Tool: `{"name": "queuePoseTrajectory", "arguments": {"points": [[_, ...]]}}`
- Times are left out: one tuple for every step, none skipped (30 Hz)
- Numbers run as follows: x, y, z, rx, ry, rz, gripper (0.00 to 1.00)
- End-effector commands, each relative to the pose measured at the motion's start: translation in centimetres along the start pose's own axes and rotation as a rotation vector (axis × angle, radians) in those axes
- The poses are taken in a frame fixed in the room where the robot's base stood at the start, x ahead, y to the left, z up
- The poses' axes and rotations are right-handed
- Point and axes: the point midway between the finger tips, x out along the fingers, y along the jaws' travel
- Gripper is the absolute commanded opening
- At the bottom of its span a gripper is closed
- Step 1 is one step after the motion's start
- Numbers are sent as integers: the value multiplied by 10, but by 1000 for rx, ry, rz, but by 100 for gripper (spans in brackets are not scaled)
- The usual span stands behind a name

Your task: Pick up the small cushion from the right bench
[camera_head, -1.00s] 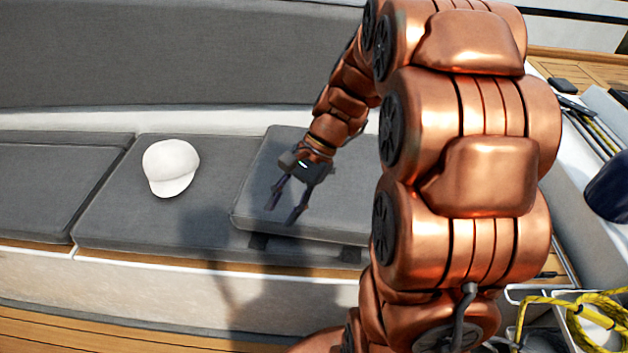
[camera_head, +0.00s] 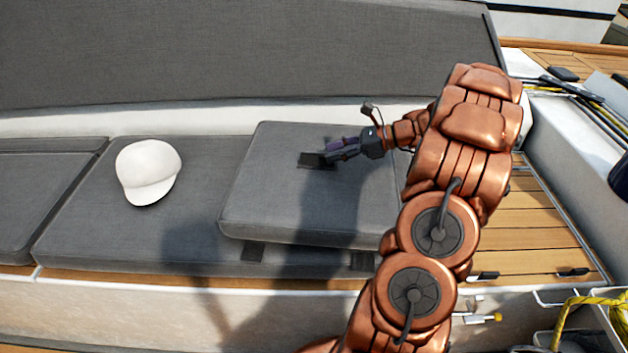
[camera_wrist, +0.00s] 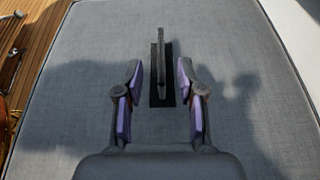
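The small cushion (camera_head: 275,190) is a flat grey pad lying on top of the bench seat, partly hidden at its right by my arm. It fills most of the wrist view (camera_wrist: 85,60). A dark strap handle (camera_wrist: 161,62) stands up from a black patch on its top. In the head view that dark patch (camera_head: 312,161) shows at the fingertips. My gripper (camera_head: 334,151) is low over the cushion, coming from the right. In the wrist view my gripper (camera_wrist: 158,72) is open, one finger on each side of the strap, with gaps on both sides.
A white cap (camera_head: 148,172) lies on the bench seat pad (camera_head: 90,225) left of the cushion. The grey backrest (camera_head: 230,55) rises behind. Yellow rope (camera_head: 590,312) is at lower right, and the wooden deck (camera_head: 535,225) shows right of my arm.

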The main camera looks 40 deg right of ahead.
Motion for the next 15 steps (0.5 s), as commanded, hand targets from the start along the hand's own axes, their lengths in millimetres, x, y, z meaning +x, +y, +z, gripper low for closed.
{"name": "queuePoseTrajectory", "arguments": {"points": [[1, 0, -2, 2, -1, -2, 39], [2, 0, -3, 2, -1, -2, 39], [5, 0, -2, 3, -1, -2, 39], [7, 0, -2, 3, -1, -1, 39], [10, 0, -2, 4, -2, -1, 39], [15, 0, -2, 4, -2, -1, 39], [18, 0, -2, 3, -1, 0, 39], [21, 0, -2, 3, 0, 0, 39], [24, 0, -2, 2, 0, 0, 39], [26, 0, -1, 2, 0, -1, 39], [28, 0, -1, 1, 1, -1, 39], [32, 0, -1, 1, 1, 0, 39], [35, 0, 0, 1, 1, 0, 39], [39, 0, 1, 1, 1, 0, 39], [44, 0, 1, 0, 3, 1, 39]]}}
